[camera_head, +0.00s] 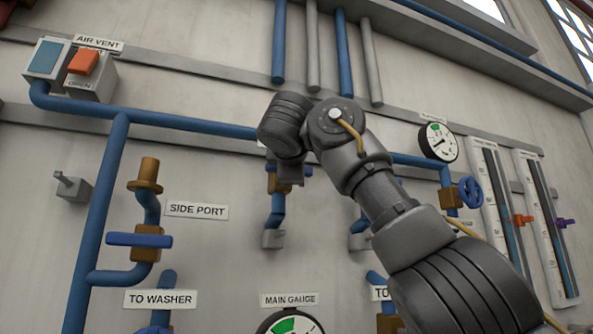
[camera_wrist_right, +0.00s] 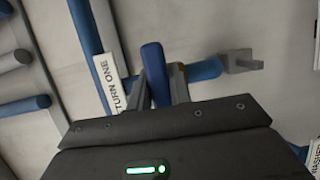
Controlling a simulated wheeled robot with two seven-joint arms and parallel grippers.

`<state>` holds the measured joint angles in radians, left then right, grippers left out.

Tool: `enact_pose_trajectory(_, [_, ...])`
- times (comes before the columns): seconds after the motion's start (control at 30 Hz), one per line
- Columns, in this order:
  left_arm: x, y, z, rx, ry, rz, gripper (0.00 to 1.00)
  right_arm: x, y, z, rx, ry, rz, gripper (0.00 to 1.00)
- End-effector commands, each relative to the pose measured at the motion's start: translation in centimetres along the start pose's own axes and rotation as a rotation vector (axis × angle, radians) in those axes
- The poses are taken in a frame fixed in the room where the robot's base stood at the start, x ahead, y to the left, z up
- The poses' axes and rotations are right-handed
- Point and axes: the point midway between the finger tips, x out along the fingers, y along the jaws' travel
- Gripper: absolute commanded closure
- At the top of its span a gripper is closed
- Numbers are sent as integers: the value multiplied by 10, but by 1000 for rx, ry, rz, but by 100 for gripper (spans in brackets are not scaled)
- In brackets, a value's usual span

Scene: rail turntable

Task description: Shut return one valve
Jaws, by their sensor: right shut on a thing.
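In the right wrist view, a long blue valve handle (camera_wrist_right: 153,65) stands between the two fingers of my right gripper (camera_wrist_right: 161,84). The fingers are shut on it. A white label (camera_wrist_right: 110,84) reading "TURN ONE", partly cut off by cover, lies just left of the handle. In the head view, my right arm reaches in from the lower right and its wrist hides most of this valve. Part of a brass valve body (camera_head: 272,184) shows beside the gripper, above a blue pipe (camera_head: 277,208). My left gripper is in neither view.
To the left are a side port valve with a blue handle (camera_head: 140,240) and an air vent box with an orange switch (camera_head: 84,62). To the right are a dial gauge (camera_head: 438,142), a blue handwheel (camera_head: 470,191) and two tube gauges. A grey wall bracket (camera_wrist_right: 240,62) sits close to the gripper.

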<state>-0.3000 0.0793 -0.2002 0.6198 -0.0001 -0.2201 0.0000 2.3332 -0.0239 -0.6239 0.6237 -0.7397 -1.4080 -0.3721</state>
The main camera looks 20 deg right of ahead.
Motion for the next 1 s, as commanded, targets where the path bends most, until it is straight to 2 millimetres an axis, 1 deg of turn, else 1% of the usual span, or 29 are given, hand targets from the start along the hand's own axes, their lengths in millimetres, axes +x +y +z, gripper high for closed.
enact_pose_trajectory(0.33, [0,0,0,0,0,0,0,1,-2,0,3,-2,-4,100])
enact_pose_trajectory(0.37, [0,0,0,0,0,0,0,1,-2,0,3,-2,-4,77])
enact_pose_trajectory(0.5, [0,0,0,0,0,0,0,1,-1,0,2,-2,-3,59])
enact_pose_trajectory(0.83, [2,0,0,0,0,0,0,-2,-1,0,2,0,-1,58])
enact_pose_trajectory(0.93, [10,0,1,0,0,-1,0,-12,-3,0,2,1,0,58])
enact_pose_trajectory(1.0, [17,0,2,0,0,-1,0,-25,-4,0,2,1,1,58])
